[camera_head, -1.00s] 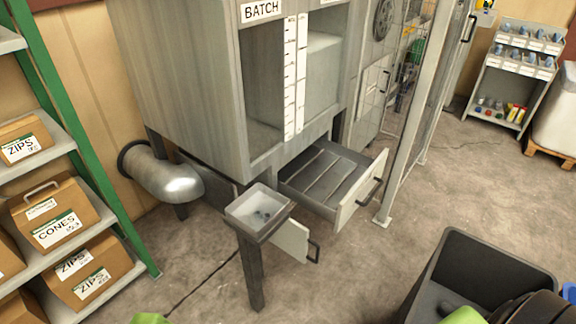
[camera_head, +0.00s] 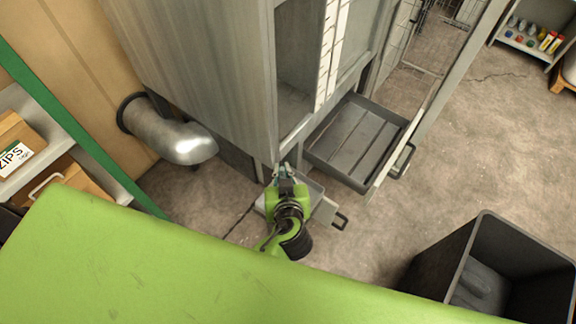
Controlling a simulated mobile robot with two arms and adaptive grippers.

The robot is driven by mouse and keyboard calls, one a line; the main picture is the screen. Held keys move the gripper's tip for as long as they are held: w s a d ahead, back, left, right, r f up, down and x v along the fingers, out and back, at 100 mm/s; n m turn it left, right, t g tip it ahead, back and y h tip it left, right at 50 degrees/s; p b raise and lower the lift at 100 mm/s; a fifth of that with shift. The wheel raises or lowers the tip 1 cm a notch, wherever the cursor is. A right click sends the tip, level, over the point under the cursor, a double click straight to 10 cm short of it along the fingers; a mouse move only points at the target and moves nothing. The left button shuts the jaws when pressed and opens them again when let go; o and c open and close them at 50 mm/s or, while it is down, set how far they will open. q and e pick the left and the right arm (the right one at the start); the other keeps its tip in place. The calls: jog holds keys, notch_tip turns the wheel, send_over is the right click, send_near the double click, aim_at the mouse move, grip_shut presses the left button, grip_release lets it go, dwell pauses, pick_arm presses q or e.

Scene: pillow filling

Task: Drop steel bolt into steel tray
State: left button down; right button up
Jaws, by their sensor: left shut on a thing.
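The steel tray (camera_head: 318,188) is small, pale grey and shallow, and stands below the batch cabinet's front corner. My left gripper (camera_head: 285,170) is over the tray and hides most of its inside. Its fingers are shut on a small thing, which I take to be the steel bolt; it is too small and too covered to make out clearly. I cannot tell how high the fingers are above the tray floor. My right gripper is not in view.
The grey cabinet (camera_head: 200,75) rises just behind the tray. An open drawer (camera_head: 350,150) juts out to its right. A metal duct (camera_head: 170,135) is at left. A dark bin (camera_head: 440,255) stands lower right. A green part of mine covers the lower left.

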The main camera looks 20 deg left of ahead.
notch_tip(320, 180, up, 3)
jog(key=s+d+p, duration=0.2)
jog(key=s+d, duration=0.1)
pick_arm(q)
jog(key=shift+m+t+h, duration=0.3)
jog(key=shift+m+h, duration=0.6)
jog(key=f+b, duration=0.1)
jog(key=f, duration=0.2)
jog(key=s+d+f+b, duration=0.1)
jog(key=f, duration=0.2)
jog(key=s+f+b, duration=0.1)
jog(key=f, duration=0.2)
jog(key=shift+d, duration=0.15)
jog(key=shift+f+b, duration=0.35)
jog(key=shift+f, duration=0.05)
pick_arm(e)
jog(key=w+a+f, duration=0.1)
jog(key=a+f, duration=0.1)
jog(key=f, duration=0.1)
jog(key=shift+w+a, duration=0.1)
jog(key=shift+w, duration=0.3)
pick_arm(q)
jog(key=c, duration=2)
grip_release()
jog(key=shift+c, duration=0.2)
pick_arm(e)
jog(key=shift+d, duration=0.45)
